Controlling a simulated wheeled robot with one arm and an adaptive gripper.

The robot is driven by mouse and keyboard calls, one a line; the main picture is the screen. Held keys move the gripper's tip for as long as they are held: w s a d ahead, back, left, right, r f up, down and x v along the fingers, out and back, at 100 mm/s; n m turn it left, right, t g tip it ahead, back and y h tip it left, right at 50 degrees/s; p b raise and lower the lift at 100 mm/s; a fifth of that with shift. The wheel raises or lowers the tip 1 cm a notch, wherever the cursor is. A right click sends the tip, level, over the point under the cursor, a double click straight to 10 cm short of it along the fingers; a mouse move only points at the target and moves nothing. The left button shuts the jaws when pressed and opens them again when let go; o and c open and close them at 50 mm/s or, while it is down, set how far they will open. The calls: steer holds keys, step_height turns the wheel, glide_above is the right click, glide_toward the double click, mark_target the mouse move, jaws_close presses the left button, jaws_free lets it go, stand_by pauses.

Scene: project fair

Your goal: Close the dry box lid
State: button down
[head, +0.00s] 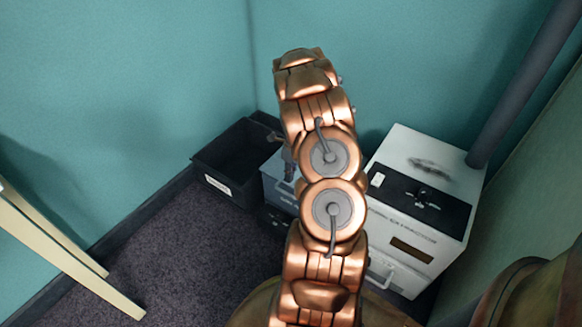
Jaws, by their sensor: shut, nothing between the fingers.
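A grey-blue box (273,188) sits on the floor in the middle, mostly hidden behind my arm. A white box (392,247) with a black panel on top and a handle low on its front stands to the right. I cannot tell for certain which is the dry box, and no raised lid shows clearly. My gripper (288,164) is mostly hidden behind my copper arm. Only a small grey part of it shows, over the grey-blue box; it is shut and empty. I cannot tell whether it touches the box.
An open black bin (217,183) with a white label stands left of the grey-blue box. Pale table legs (75,262) are at the left. A dark pole (520,85) rises behind the white box. Teal walls close the corner. Carpet (185,245) is clear at the front left.

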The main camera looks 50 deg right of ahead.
mark_target(287, 193)
steer(key=b+x, duration=0.1)
steer(key=x, duration=0.3)
steer(key=shift+f, duration=0.4)
steer(key=shift+a+f, duration=0.1)
steer(key=shift+s+a+f+h, duration=0.1)
steer(key=shift+a+f+h, duration=0.1)
steer(key=shift+f, duration=0.45)
steer(key=shift+a+f+h, duration=0.1)
steer(key=shift+f+h, duration=0.1)
steer(key=shift+f, duration=0.45)
steer(key=shift+d+f, duration=0.15)
steer(key=shift+f, duration=0.1)
step_height(287, 193, up, 14)
steer(key=d+p, duration=0.2)
steer(key=p, duration=0.2)
steer(key=shift+d, duration=0.2)
